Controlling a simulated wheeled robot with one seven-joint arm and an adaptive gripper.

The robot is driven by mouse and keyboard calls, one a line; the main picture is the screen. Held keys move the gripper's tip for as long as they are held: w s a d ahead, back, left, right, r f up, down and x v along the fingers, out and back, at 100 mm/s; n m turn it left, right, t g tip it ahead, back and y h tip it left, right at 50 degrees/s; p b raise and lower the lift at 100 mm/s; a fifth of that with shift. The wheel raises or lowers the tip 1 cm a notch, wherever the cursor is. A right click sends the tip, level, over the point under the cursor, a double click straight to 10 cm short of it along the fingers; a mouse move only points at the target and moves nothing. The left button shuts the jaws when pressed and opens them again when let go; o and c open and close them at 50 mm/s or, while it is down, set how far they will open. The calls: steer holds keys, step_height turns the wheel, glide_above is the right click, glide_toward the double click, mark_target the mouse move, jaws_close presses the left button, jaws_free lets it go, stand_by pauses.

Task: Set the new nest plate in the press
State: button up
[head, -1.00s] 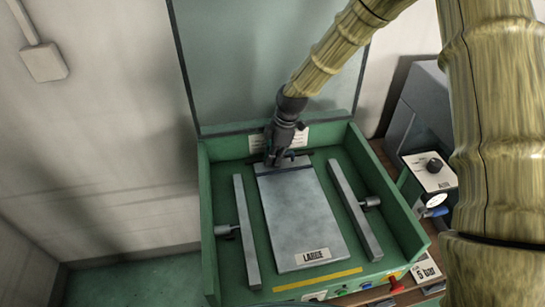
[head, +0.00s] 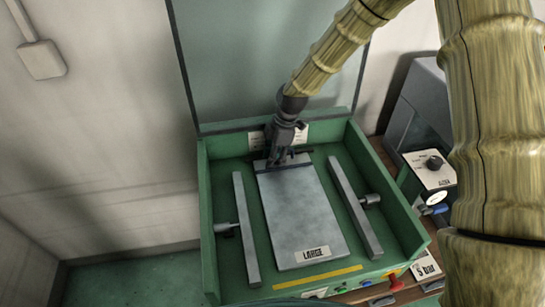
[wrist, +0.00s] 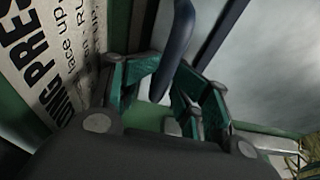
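A flat grey nest plate (head: 300,215) marked LARGE lies in the green press tray (head: 208,240), between two grey side bars. Its label faces the front. My gripper (head: 277,160) is at the plate's back end, pointing down. In the wrist view, a dark curved handle (wrist: 176,45) runs between the green-padded fingers (wrist: 165,72), which close in on it from both sides. The gripper appears shut on this handle. My gripper hides part of the plate's back edge and the exact contact.
The left bar (head: 246,230) and right bar (head: 355,205) flank the plate with narrow gaps, each with a clamp knob. A green panel (head: 265,70) stands behind the tray. A control box (head: 432,168) with a knob stands on the right. A yellow strip (head: 318,278) marks the front.

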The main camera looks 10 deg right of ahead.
steer(key=shift+v, duration=4.05)
